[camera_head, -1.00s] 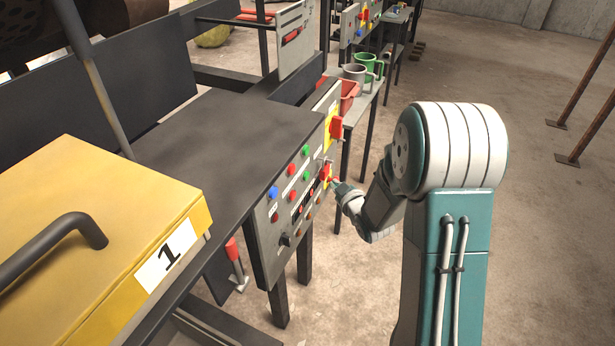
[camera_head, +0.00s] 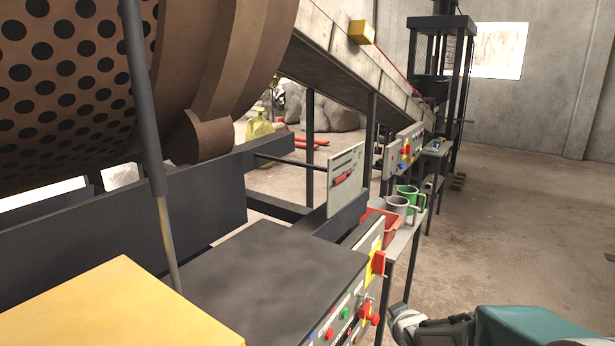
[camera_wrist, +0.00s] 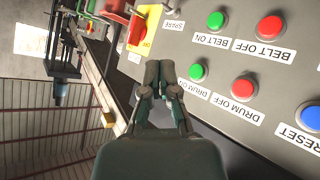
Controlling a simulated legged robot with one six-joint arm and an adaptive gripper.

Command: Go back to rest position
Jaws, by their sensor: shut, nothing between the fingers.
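My gripper shows in the wrist view (camera_wrist: 158,82) with its two fingers together and nothing between them. It is in front of the control panel (camera_wrist: 225,75), near the green DRUM ON button (camera_wrist: 198,72); I cannot tell whether it touches. The red DRUM OFF button (camera_wrist: 244,88), green BELT ON button (camera_wrist: 216,20) and red BELT OFF button (camera_wrist: 270,28) are close by. In the head view the panel (camera_head: 352,300) is at the bottom centre. My teal arm is at the lower right there, and the fingertips are not clear.
A large perforated drum (camera_head: 70,90) fills the upper left. A yellow box (camera_head: 110,310) is at the lower left. A side table holds a red bin (camera_head: 382,225), a grey mug (camera_head: 397,207) and a green mug (camera_head: 410,193). The floor (camera_head: 500,220) at right is clear.

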